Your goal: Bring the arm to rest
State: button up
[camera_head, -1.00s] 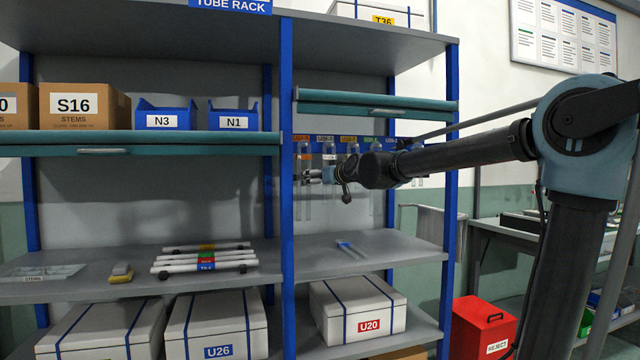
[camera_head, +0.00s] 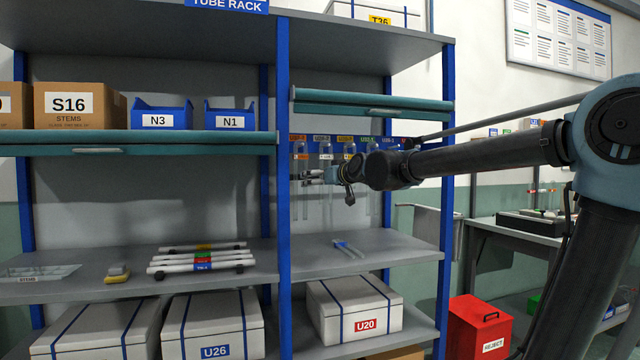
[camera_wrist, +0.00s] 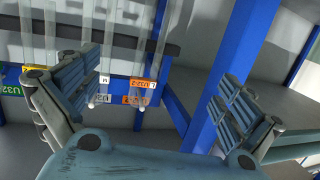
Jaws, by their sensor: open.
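My gripper (camera_head: 306,176) is at the end of my outstretched arm, in front of the right bay of the blue-framed shelf unit. In the wrist view my gripper (camera_wrist: 155,105) has its two ribbed fingers wide apart with nothing between them. Beyond the fingers, clear hanging tubes (camera_wrist: 140,50) with white and orange tags show in the wrist view, near a blue post (camera_wrist: 232,75). In the head view, the row of hanging tubes (camera_head: 326,155) is partly hidden behind my gripper and wrist.
Below the gripper is a grey shelf (camera_head: 385,252) with a small blue-and-white item (camera_head: 347,247). White tubes (camera_head: 200,262) lie on a rack in the left bay. A red reject bin (camera_head: 480,325) stands at lower right.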

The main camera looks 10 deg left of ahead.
jog(key=shift+v, duration=0.85)
jog(key=shift+s+f, duration=0.15)
jog(key=shift+f, duration=0.05)
jog(key=s+d+f+m+g+h, duration=0.2)
jog(key=s+d+f+h, duration=0.15)
jog(key=d+f, duration=0.8)
jog(key=s+d+f+m+g+h, duration=0.1)
jog(key=s+d+f+h, duration=0.3)
jog(key=d+f, duration=0.8)
jog(key=s+d+f+m+g+h, duration=0.3)
jog(key=s+d+f+m+g, duration=0.2)
jog(key=s+d+f, duration=1.4)
jog(key=s+f+g, duration=0.1)
jog(key=s, duration=0.3)
jog(key=shift+d+f+m+h, duration=0.15)
jog(key=shift+f+m+h, duration=0.15)
jog(key=shift+h, duration=0.05)
